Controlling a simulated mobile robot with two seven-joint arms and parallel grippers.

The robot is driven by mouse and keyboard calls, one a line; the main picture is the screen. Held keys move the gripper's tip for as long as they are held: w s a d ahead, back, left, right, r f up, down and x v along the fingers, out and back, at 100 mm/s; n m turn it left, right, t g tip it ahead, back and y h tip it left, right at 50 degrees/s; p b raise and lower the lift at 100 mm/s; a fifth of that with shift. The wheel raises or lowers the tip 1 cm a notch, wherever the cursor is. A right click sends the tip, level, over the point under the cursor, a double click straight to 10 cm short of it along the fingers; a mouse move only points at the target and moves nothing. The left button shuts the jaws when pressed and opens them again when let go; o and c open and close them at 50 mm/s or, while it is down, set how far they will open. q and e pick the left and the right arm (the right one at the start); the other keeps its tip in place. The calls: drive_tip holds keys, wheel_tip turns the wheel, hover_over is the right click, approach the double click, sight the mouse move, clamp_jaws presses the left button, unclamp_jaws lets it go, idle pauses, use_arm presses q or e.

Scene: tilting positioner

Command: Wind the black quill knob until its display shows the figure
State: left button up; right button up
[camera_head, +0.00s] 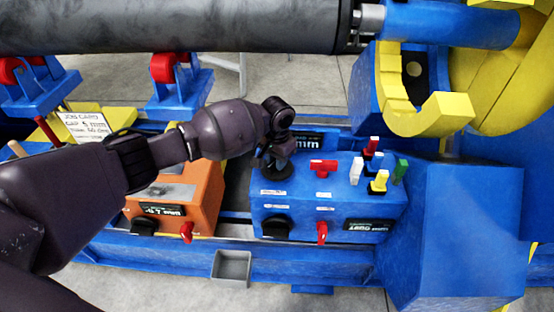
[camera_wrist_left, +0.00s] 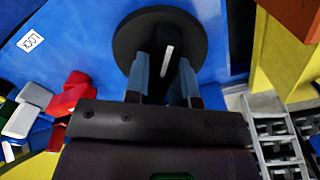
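A round black knob (camera_wrist_left: 135,35) with a white mark lies in front of my left gripper (camera_wrist_left: 166,80) in the left wrist view. The two grey-blue fingers sit over its face, one on each side of its middle. In the head view the left gripper (camera_head: 275,158) reaches down onto this black knob (camera_head: 273,172) on top of the blue box (camera_head: 300,188). The gripper partly covers the knob. I cannot tell whether the fingers press on it. A black display (camera_head: 308,142) stands just behind, its figure mostly hidden, with "mm" readable. My right gripper is not in view.
An orange box (camera_head: 205,190) with a display (camera_head: 163,210) stands to the left. The blue box carries another black knob (camera_head: 276,228), red levers (camera_head: 323,167) and several coloured switches (camera_head: 380,180). A job card (camera_head: 85,126) stands at left. A large grey cylinder (camera_head: 170,25) spans above.

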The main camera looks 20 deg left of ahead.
use_arm(q)
clamp_jaws()
drive_tip(key=shift+m, duration=0.3)
drive_tip(key=shift+r+m+p, duration=0.1)
drive_tip(key=shift+m+p, duration=0.25)
drive_tip(key=shift+m, duration=0.55)
drive_tip(key=m, duration=0.3)
drive_tip(key=shift+m, duration=0.4)
drive_tip(key=shift+m+p, duration=0.3)
drive_tip(key=shift+m, duration=0.5)
drive_tip(key=m, duration=0.3)
drive_tip(key=shift+m, duration=0.9)
